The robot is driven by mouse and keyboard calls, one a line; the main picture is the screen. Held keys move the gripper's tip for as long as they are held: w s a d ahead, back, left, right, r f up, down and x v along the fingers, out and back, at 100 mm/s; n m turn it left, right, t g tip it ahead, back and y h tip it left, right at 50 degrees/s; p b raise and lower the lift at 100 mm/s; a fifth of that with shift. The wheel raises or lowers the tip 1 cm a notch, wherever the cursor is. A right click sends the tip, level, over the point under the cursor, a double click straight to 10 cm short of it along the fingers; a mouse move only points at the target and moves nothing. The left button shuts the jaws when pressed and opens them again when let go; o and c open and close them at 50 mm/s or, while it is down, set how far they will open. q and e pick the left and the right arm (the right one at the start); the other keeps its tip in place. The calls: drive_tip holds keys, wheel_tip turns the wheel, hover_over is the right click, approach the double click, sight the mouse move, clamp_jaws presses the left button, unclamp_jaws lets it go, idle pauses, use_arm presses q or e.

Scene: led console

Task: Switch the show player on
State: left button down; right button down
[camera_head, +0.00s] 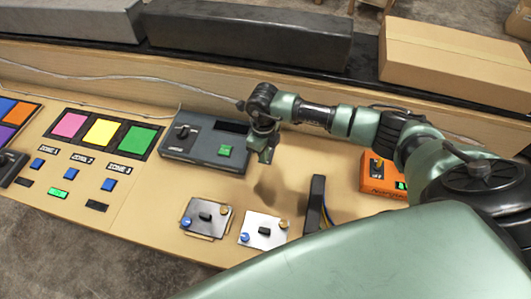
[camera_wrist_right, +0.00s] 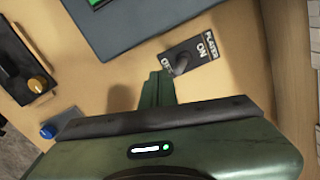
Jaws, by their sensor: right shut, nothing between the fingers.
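The player switch (camera_wrist_right: 182,62) is a small dark lever on a black plate marked PLAYER, ON and OFF. In the right wrist view its lever seems to lean toward the OFF side. In the head view I cannot make it out near my gripper. The dark grey box with a green button (camera_head: 205,142), probably the show player, stands left of my right gripper; its edge also shows in the wrist view (camera_wrist_right: 130,25). My right gripper (camera_head: 267,153) is shut and empty above the board; its fingertips (camera_wrist_right: 157,80) appear just short of the switch plate. My left gripper is not in view.
Two small panels (camera_head: 207,217) (camera_head: 264,230) with knobs lie in front. A black upright piece (camera_head: 317,205) and an orange box (camera_head: 381,174) stand to the right. Coloured zone pads (camera_head: 103,132) lie left. Cardboard box (camera_head: 455,57) and dark cases (camera_head: 250,32) line the back.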

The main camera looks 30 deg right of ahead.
drive_tip(key=shift+w+d+f, duration=0.1)
drive_tip(key=shift+w+f, duration=0.05)
drive_tip(key=shift+f, duration=0.05)
idle(0.4)
drive_tip(key=shift+b, duration=0.3)
drive_tip(key=shift+w+d+b, duration=0.6)
drive_tip(key=shift+w+d, duration=0.1)
drive_tip(key=shift+w, duration=0.05)
drive_tip(key=shift+r, duration=0.1)
wheel_tip(320, 180, up, 7)
drive_tip(key=p, duration=0.5)
drive_tip(key=shift+s+a, duration=0.3)
drive_tip(key=shift+s, duration=0.05)
